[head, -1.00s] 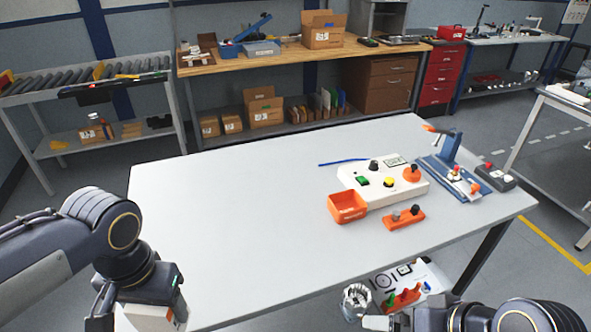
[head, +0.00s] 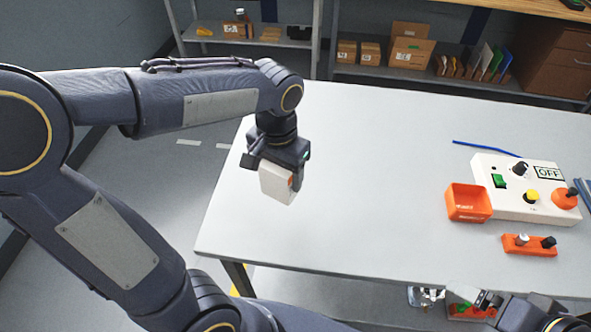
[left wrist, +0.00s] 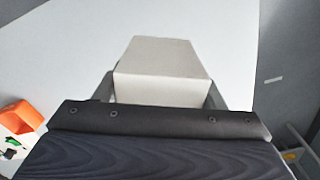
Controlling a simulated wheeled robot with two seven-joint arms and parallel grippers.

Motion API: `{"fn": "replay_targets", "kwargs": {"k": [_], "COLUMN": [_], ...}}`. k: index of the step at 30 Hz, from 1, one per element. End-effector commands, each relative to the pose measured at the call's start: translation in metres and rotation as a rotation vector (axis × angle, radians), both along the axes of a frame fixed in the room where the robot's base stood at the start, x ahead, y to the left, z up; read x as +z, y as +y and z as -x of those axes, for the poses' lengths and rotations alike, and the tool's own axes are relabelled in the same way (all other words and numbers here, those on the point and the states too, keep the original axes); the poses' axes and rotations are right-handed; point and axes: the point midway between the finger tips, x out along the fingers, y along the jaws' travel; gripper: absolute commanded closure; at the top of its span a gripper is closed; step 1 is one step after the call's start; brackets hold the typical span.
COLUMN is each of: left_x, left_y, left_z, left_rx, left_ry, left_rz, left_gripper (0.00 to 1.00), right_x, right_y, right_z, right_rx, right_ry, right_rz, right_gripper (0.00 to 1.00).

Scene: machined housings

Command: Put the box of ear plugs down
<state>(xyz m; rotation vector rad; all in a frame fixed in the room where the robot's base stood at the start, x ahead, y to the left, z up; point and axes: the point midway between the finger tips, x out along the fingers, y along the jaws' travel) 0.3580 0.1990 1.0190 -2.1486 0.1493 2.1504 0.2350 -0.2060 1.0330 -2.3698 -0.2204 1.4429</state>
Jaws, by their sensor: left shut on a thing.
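In the left wrist view the box (left wrist: 162,70) shows as a plain white block between the fingers, with the tabletop beyond. My right arm shows only at the bottom right edge, and its finger opening is not clear.
An orange bin (head: 468,203), a white control box (head: 520,190) with knobs and an orange block with two knobs (head: 529,245) stand on the table's right side. A blue strip (head: 485,148) lies behind them. The table's middle is clear.

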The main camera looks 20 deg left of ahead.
Motion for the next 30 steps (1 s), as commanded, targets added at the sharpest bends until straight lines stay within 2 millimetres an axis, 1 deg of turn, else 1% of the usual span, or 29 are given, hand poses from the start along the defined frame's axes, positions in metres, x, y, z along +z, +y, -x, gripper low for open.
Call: {"fn": "replay_targets", "kwargs": {"k": [1,3,6,9,12,17,21,23,25,30], "left_x": [-0.005,-0.013,-0.036,-0.051,-0.06,-0.071,-0.092,-0.098,-0.101,-0.101], "left_y": [0.002,0.004,0.006,0.008,0.009,0.01,0.01,0.01,0.01,0.01], "left_z": [-0.013,-0.03,-0.044,-0.057,-0.066,-0.074,-0.074,-0.074,-0.074,-0.074], "left_rx": [0.003,0.002,0.0,0.001,0.0,0.0,0.0,0.0,0.0,0.0], "left_ry": [0.006,0.005,0.007,0.005,0.003,0.003,0.004,0.003,0.001,-0.001], "left_rz": [-0.003,-0.003,-0.003,-0.003,-0.001,-0.001,-0.002,0.0,0.0,0.0], "left_gripper": [0.64,0.64,0.64,0.64,0.64,0.64,0.64,0.64,0.64,0.64], "right_x": [0.004,0.006,0.006,0.008,0.008,0.009,0.009,0.009,0.009,0.009], "right_y": [0.0,0.0,0.0,0.0,0.0,0.0,0.0,0.0,0.0,0.0], "right_z": [0.0,0.0,0.0,0.0,0.0,0.0,0.0,0.0,0.0,0.0], "right_rx": [0.0,0.0,0.0,0.0,0.0,0.0,0.0,0.0,0.0,0.0], "right_ry": [0.0,0.0,0.0,0.0,0.0,0.0,0.0,0.0,0.0,0.0], "right_rz": [0.0,0.0,0.0,0.0,0.0,0.0,0.0,0.0,0.0,0.0], "right_gripper": [0.0,0.0,0.0,0.0,0.0,0.0,0.0,0.0,0.0,0.0]}}
